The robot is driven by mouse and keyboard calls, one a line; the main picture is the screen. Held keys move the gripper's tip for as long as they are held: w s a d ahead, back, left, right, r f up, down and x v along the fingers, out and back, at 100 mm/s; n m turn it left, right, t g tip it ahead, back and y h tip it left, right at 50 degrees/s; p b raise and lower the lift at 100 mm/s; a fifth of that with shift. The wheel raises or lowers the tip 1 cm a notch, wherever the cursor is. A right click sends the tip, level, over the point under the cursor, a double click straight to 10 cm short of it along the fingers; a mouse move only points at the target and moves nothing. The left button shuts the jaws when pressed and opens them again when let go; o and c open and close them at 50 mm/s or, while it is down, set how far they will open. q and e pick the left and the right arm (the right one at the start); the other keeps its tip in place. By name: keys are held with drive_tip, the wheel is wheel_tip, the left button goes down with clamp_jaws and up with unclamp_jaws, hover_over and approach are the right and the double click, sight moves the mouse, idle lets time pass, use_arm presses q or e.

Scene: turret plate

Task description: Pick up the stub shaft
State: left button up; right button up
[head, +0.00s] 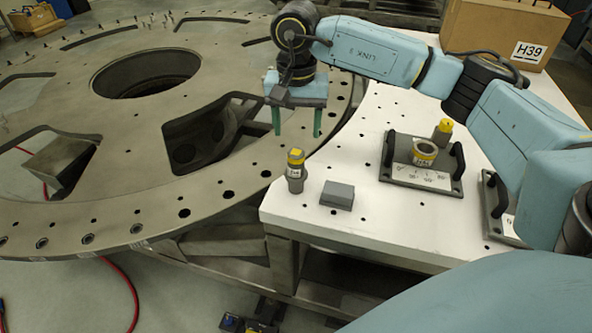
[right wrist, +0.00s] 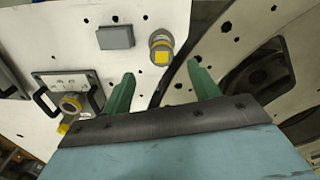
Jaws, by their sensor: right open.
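A grey stub shaft (head: 295,172) with a yellow top and a label stands upright near the front left corner of the white table. In the right wrist view the stub shaft (right wrist: 161,48) is seen from above, beyond the fingertips and roughly between them. My right gripper (head: 297,126) is open and empty, with green fingers pointing down over the turret plate's edge, behind and apart from the shaft. The fingers also show in the right wrist view (right wrist: 163,86). My left gripper is not in view.
A grey block (head: 337,195) lies right of the shaft. A handled tray (head: 389,170) holds a yellow-banded ring (head: 425,152) and a yellow-topped part (head: 442,131). The large turret plate (head: 100,203) has openings. A cardboard box (head: 490,32) stands at the back right.

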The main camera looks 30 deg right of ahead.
sight(296, 152)
wheel_tip(296, 152, down, 5)
drive_tip(key=shift+r, duration=0.1)
drive_tip(key=shift+w+f+p, duration=0.15)
drive_tip(key=shift+f+p, duration=0.75)
drive_tip(key=shift+f, duration=1.85)
drive_tip(key=shift+r, duration=0.1)
clamp_jaws()
